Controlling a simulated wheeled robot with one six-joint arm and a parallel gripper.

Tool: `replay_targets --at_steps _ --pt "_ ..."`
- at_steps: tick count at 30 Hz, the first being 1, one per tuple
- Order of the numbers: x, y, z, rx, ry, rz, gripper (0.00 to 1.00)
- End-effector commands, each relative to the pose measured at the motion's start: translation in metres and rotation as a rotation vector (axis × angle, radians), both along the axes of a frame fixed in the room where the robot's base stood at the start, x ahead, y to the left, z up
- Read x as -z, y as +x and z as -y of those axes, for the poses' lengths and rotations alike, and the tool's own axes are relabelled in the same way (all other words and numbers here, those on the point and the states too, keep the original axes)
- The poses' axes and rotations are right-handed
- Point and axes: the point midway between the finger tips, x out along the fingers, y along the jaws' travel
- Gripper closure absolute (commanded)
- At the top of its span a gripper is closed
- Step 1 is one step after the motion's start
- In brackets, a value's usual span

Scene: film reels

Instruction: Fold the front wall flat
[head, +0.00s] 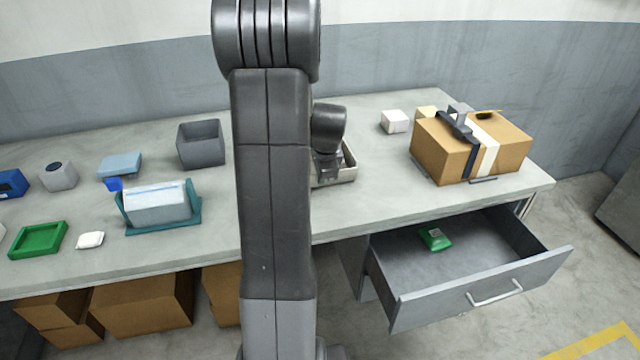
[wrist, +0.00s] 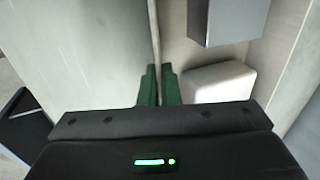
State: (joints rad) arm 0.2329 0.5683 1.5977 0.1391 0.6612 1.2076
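A beige, low-walled tray (head: 350,164) stands on the bench, mostly hidden behind my arm in the head view. In the wrist view its thin upright wall (wrist: 154,30) runs from the top edge down to between my fingertips. My gripper (wrist: 160,72) has green fingers, one on each side of this wall, with only a narrow gap filled by the wall's edge. It appears shut on the wall. In the tray, to the right of the wall, are a white block (wrist: 220,82) and a grey block (wrist: 228,22).
An open drawer (head: 440,295) with a green packet (head: 434,237) juts out below the bench, front right. A strapped cardboard box (head: 470,155) and a white cube (head: 395,121) stand right of the tray. A grey bin (head: 201,145) and a teal holder (head: 160,228) are left of my arm.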

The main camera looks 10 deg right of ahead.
Motion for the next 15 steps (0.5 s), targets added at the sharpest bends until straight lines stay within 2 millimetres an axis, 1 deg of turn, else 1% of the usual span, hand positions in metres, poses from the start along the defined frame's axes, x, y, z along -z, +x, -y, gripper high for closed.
replay_targets --at_steps 1,15 --pt "0.008 -0.002 0.000 0.003 0.000 0.036 1.00" --pt "0.015 -0.015 0.001 0.002 0.009 0.292 1.00"
